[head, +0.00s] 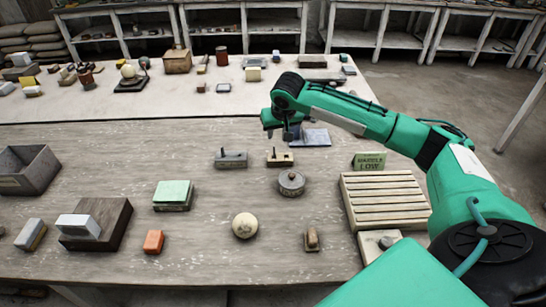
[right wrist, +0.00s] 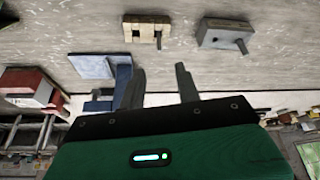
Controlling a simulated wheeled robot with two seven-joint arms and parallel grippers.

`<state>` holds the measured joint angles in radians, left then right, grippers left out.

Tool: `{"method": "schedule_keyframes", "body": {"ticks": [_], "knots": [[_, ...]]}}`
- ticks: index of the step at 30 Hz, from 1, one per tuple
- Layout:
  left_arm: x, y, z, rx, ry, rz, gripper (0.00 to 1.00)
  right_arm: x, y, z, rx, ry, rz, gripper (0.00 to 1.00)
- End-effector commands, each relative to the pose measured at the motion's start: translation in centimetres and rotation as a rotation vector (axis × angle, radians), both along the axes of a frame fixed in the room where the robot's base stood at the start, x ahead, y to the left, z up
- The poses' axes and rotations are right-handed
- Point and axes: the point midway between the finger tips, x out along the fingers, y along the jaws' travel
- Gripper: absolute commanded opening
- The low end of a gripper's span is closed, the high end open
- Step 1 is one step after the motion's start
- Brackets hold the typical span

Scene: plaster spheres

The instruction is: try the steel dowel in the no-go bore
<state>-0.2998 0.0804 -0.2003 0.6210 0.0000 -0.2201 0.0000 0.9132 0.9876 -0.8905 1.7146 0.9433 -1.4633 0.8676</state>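A pale brass-coloured block (head: 280,158) with dark bores stands on the near table. It also shows in the right wrist view (right wrist: 146,29), where a thin grey pin (right wrist: 159,42) seems to stand at one bore. To its left in the head view is a grey block (head: 231,160), also in the right wrist view (right wrist: 222,31), with a grey pin (right wrist: 242,46) upright at one end. I cannot tell which pin is the steel dowel, nor which bore is no-go. My right gripper (head: 290,136) is open above and behind the brass block; its fingers (right wrist: 160,88) show nothing between them. My left gripper is out of view.
A blue-grey plate (head: 311,137) lies behind the brass block. A pale sphere (head: 245,226), green box (head: 173,195) and orange block (head: 154,241) are nearer.

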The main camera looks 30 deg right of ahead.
Motion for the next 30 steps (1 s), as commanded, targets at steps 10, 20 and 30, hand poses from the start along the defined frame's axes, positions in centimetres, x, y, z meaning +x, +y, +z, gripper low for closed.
{"method": "schedule_keyframes", "body": {"ticks": [10, 20, 30], "knots": [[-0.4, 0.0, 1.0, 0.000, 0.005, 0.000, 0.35, 2.3, -0.7, -5.7, 0.000, 0.003, 0.001, 0.33], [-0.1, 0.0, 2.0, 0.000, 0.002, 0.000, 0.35, 3.3, -1.1, -8.3, -0.002, 0.004, 0.001, 0.33], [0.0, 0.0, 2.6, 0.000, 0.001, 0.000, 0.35, 4.5, -1.5, -11.4, -0.002, 0.002, 0.002, 0.33]]}}
